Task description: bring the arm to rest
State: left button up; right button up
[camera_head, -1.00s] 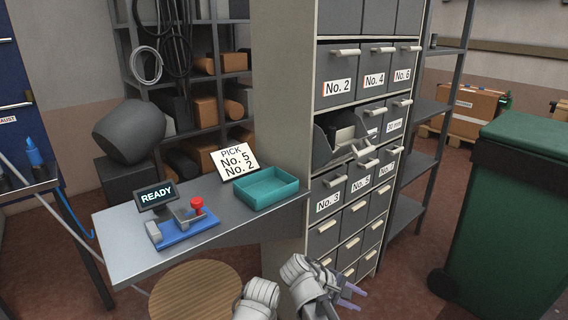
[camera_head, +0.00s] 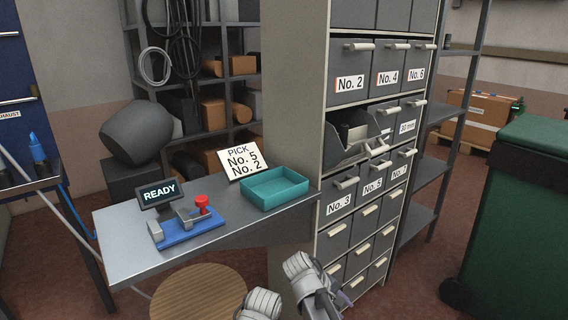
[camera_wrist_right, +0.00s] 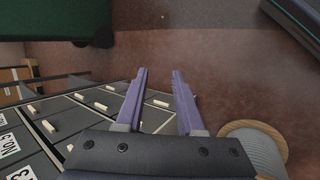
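My right gripper (camera_head: 343,298) is low at the bottom of the head view, in front of the lower drawers of the cabinet, partly hidden behind its own wrist. In the right wrist view its two purple fingers (camera_wrist_right: 158,72) stand apart with nothing between them; bare floor shows beyond the gap. It touches no drawer that I can see. My left gripper is not in view.
The drawer cabinet (camera_head: 292,130) stands close by, with one drawer (camera_head: 345,155) pulled out. A bench (camera_head: 115,245) holds a teal tray (camera_head: 272,203) and a READY display (camera_head: 158,194). A round stool (camera_head: 198,293) is below. A green bin (camera_head: 520,225) stands right.

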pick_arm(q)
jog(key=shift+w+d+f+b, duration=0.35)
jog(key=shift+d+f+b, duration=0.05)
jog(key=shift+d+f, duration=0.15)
pick_arm(e)
jog(key=shift+s+a+f, duration=0.25)
jog(key=shift+s+f, duration=0.5)
jog(key=shift+s, duration=0.1)
